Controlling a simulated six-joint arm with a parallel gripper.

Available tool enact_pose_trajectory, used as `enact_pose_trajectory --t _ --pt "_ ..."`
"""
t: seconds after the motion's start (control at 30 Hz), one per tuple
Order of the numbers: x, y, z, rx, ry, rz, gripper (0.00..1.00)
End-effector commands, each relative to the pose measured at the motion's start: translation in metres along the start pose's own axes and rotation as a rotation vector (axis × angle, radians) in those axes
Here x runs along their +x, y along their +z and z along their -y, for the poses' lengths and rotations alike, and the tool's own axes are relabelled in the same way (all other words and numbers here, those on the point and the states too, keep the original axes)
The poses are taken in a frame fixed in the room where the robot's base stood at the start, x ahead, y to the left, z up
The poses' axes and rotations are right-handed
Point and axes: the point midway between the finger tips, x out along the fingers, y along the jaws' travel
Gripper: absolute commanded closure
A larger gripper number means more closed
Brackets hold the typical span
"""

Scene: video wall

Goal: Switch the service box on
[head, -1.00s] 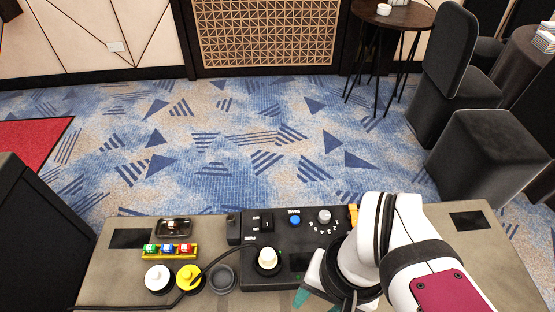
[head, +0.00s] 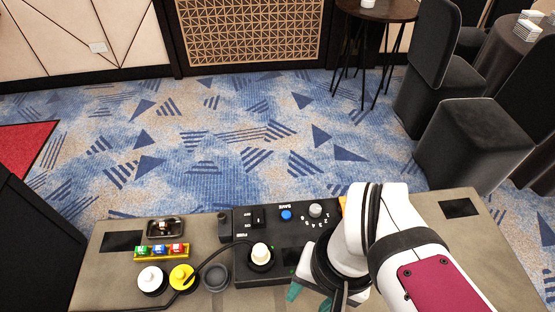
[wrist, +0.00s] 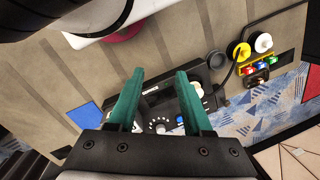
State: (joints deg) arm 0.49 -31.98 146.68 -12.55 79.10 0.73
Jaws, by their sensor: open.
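The service box, a black panel (head: 243,273), lies on the bench at centre in the head view. It carries a rocker switch (head: 258,216) marked OFF and ON, a blue button (head: 286,214), a grey knob (head: 315,210) ringed by numbers, and a cream plug (head: 260,254). Whether the rocker sits at on or off is too small to tell. My gripper (head: 317,296) is over the box's near right edge, its fingers partly hidden by my arm. In the wrist view its teal fingers (wrist: 160,74) are apart and empty, with the numbered dial (wrist: 160,126) showing between them.
Left of the box are a white knob (head: 151,279), a yellow one (head: 182,276) with a black cable, a grey ring (head: 216,277) and a yellow rack (head: 161,252) of coloured blocks. Bare bench (head: 430,215) lies right. Carpet, stools and a table stand beyond.

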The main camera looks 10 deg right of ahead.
Motion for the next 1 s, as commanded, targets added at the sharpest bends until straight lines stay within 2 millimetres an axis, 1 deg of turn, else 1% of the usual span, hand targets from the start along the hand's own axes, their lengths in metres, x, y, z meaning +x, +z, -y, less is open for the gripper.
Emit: enact_pose_trajectory --t 0.43,0.47,0.5,0.73,1.0 --pt "0.0 0.0 0.0 0.0 0.0 0.0 0.5" --pt "0.0 0.0 0.0 0.0 0.0 0.0 0.52" --pt "0.0 0.0 0.0 0.0 0.0 0.0 0.59" --pt "0.0 0.0 0.0 0.0 0.0 0.0 1.0" --pt "0.0 0.0 0.0 0.0 0.0 0.0 1.0"
